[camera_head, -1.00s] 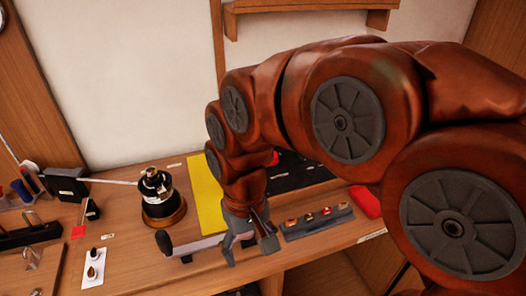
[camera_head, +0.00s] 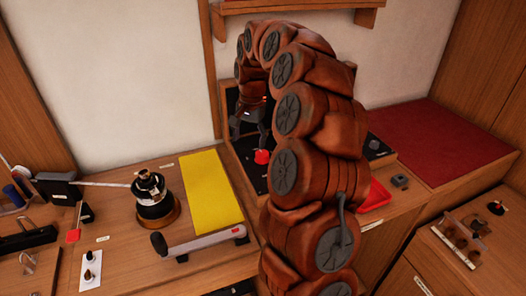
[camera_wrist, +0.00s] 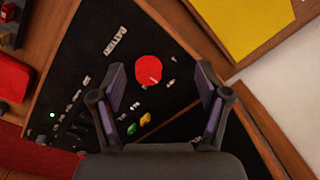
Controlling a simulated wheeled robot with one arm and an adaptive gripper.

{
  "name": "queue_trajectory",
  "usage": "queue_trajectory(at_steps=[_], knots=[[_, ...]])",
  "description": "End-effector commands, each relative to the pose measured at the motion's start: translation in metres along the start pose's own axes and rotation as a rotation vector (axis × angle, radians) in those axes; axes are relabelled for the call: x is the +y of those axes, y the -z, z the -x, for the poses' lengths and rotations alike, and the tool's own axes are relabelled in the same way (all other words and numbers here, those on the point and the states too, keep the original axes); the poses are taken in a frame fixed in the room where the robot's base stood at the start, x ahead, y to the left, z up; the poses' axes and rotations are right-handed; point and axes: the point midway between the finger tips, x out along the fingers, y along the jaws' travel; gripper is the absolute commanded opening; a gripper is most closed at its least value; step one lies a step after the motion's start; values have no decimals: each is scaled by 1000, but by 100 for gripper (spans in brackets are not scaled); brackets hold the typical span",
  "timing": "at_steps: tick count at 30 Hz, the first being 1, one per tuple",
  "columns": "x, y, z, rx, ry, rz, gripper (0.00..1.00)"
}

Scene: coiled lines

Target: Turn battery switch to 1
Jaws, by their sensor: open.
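The battery switch is a round red knob (camera_wrist: 148,70) on a black panel (camera_wrist: 95,25), near a white label reading BATTERY. Small white marks sit around the knob; its setting is too small to read. The red knob also shows in the head view (camera_head: 262,157), just below my gripper (camera_head: 250,136). My gripper (camera_wrist: 160,70) is open and empty. In the wrist view its two fingers stand to the left and right of the knob, seemingly apart from it, with the left finger closer.
A green light and several small switches, with yellow and green ones (camera_wrist: 145,118), are on the panel. A yellow sheet (camera_head: 200,190) and a black and brass device (camera_head: 153,200) lie left on the wooden desk. A red tray (camera_head: 375,197) is to the right.

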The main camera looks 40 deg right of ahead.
Motion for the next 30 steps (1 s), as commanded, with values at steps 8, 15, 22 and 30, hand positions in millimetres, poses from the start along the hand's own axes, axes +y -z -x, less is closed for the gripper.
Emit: queue_trajectory(at_steps=[8, 15, 22, 30], knots=[[20, 57, -15, 27, -15, -190, 75], [24, 63, -23, 29, -18, -211, 75], [24, 63, -46, 26, -18, -210, 75], [25, 64, -85, 28, -18, -209, 75]])
